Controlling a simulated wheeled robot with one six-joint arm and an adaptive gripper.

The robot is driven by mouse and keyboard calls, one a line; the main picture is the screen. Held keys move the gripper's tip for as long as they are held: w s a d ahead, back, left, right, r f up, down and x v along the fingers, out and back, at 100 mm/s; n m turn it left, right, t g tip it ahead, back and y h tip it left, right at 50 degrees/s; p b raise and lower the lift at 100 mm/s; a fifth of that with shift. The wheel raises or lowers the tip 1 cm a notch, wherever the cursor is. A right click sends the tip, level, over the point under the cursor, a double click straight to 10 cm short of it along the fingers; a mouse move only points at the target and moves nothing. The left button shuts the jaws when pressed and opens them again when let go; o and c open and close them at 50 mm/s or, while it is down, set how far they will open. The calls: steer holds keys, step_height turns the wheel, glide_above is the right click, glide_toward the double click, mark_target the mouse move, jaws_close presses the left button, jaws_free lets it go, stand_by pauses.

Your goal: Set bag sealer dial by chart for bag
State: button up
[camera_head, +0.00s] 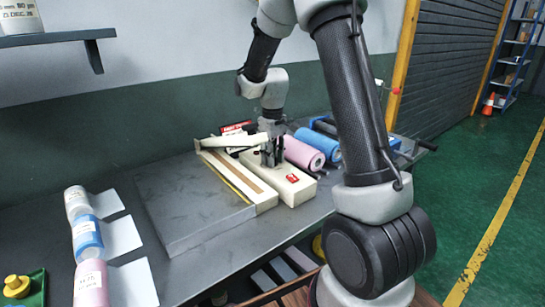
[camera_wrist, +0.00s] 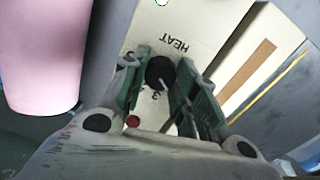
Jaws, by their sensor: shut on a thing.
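My gripper (camera_head: 270,155) points down over the sealer's top. In the wrist view, my gripper (camera_wrist: 163,85) is shut on the black dial (camera_wrist: 160,72), one finger on each side. The dial has a pale pointer line. The word HEAT and a digit 3 show beside it; other digits are hidden by the fingers. The chart cannot be made out for sure.
Pink (camera_head: 303,153) and blue (camera_head: 318,145) rolls lie right of the sealer. A grey plate (camera_head: 190,210) lies to its left. Several labelled rolls with sheets, including a blue one (camera_head: 88,238), stand at the left. A wall shelf (camera_head: 55,38) hangs above. A yellow knob (camera_head: 17,285) sits at the front left.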

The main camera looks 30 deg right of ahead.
steer(key=m, duration=0.7)
stand_by(0.6)
steer(key=o, duration=1)
steer(key=shift+o, duration=0.2)
steer(key=shift+r, duration=0.1)
step_height(320, 180, up, 12)
